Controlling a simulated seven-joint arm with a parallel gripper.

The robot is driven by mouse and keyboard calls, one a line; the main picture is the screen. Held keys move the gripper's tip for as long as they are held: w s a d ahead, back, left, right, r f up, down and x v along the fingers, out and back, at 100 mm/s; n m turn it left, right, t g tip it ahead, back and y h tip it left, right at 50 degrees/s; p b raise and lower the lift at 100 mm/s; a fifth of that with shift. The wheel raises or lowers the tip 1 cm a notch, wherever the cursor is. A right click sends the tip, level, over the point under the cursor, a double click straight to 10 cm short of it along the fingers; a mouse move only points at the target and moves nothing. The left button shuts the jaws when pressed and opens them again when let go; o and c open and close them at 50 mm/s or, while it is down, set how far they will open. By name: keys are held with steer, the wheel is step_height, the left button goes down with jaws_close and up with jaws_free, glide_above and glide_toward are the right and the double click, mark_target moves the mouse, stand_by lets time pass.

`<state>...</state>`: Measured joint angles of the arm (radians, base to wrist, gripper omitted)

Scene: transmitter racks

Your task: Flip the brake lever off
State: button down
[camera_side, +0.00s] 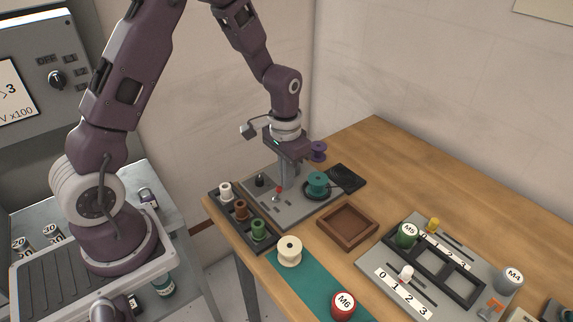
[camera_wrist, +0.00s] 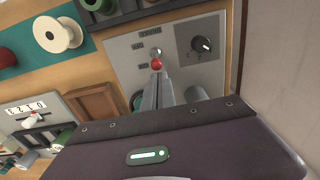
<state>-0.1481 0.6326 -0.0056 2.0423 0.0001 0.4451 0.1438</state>
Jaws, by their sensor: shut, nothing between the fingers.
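My gripper (camera_side: 287,190) points down over the panel, just beside the lever. In the wrist view my gripper (camera_wrist: 158,78) has its two fingers together and holds nothing. I cannot tell whether the fingertips touch the lever.
A black dial (camera_wrist: 202,44) is on the same panel. A rack of small spools (camera_side: 236,222) borders the panel. A brown tray (camera_side: 347,228) and cream spool (camera_side: 289,252) stand nearby.

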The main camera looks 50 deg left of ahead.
steer(key=shift+f, duration=0.15)
steer(key=shift+s, duration=0.15)
stand_by(0.4)
steer(key=shift+s+r, duration=0.4)
steer(key=shift+s, duration=0.3)
steer(key=shift+r, duration=0.1)
steer(key=shift+r, duration=0.7)
steer(key=s+r, duration=0.6)
steer(key=r, duration=0.2)
